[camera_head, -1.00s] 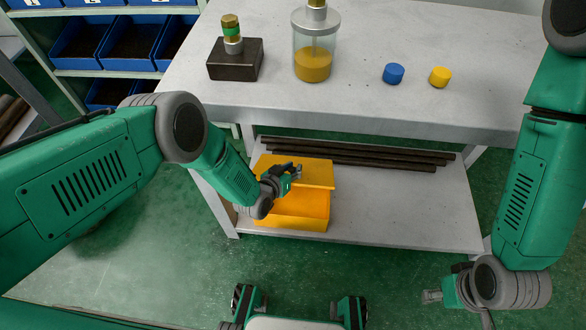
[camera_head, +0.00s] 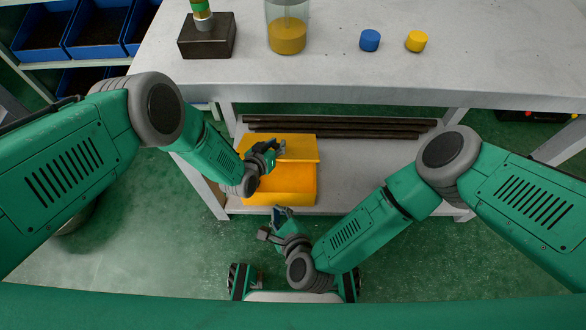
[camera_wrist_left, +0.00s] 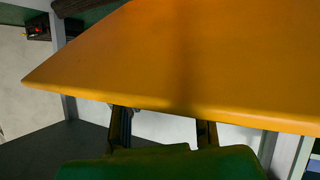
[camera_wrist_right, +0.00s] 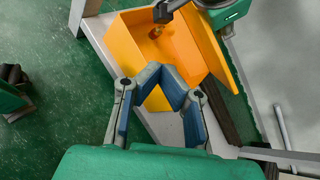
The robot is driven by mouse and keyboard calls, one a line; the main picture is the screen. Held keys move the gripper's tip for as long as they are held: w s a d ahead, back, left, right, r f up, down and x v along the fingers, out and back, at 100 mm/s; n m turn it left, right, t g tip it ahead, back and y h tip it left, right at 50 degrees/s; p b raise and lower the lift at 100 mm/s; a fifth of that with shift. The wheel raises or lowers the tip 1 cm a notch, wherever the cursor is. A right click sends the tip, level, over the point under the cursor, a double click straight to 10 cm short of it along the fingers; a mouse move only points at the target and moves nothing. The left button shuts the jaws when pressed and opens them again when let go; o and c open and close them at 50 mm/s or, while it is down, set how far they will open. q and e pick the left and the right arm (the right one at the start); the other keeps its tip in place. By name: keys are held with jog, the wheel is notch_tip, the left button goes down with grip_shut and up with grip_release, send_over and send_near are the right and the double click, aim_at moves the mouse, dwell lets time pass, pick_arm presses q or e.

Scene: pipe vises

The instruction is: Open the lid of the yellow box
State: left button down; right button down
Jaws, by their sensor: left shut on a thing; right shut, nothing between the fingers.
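The yellow box (camera_head: 285,200) sits on the lower shelf under the table, its inside partly visible from above. Its lid (camera_head: 303,147) is raised, tilted up along the box's far side; the right wrist view shows the open box (camera_wrist_right: 140,30) and the lid (camera_wrist_right: 229,72) beside the opening. My left gripper (camera_head: 276,148) is shut on the lid, and the lid fills much of the left wrist view (camera_wrist_left: 190,60). My right gripper (camera_head: 280,211) is shut and empty, just in front of the box's near side.
Dark pipes (camera_head: 345,128) lie along the back of the lower shelf (camera_head: 350,190). On the table top (camera_head: 340,70) stand a dark block (camera_head: 206,38), a jar (camera_head: 287,32), a blue cap (camera_head: 370,40) and a yellow cap (camera_head: 416,41). The shelf right of the box is clear.

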aim_at(293, 161)
pick_arm(q)
jog(key=shift+w+a+r, duration=0.15)
jog(key=shift+w+a, duration=0.05)
pick_arm(e)
jog(key=w+d+f+m+t+h, duration=0.1)
jog(key=w+m+h, duration=0.1)
jog(key=w+m, duration=0.3)
jog(key=w+d+f+m+t+h, duration=0.1)
jog(key=w+d+m+h, duration=0.1)
jog(key=w+m, duration=0.4)
jog(key=shift+w+d+f+m+t+h, duration=0.35)
jog(key=shift+w+h, duration=0.25)
jog(key=shift+w, duration=0.9)
pick_arm(q)
jog(key=shift+s, duration=0.1)
jog(key=shift+f, duration=0.2)
pick_arm(e)
jog(key=shift+w+r, duration=0.4)
jog(key=shift+r, duration=0.25)
pick_arm(q)
jog(key=shift+s, duration=0.1)
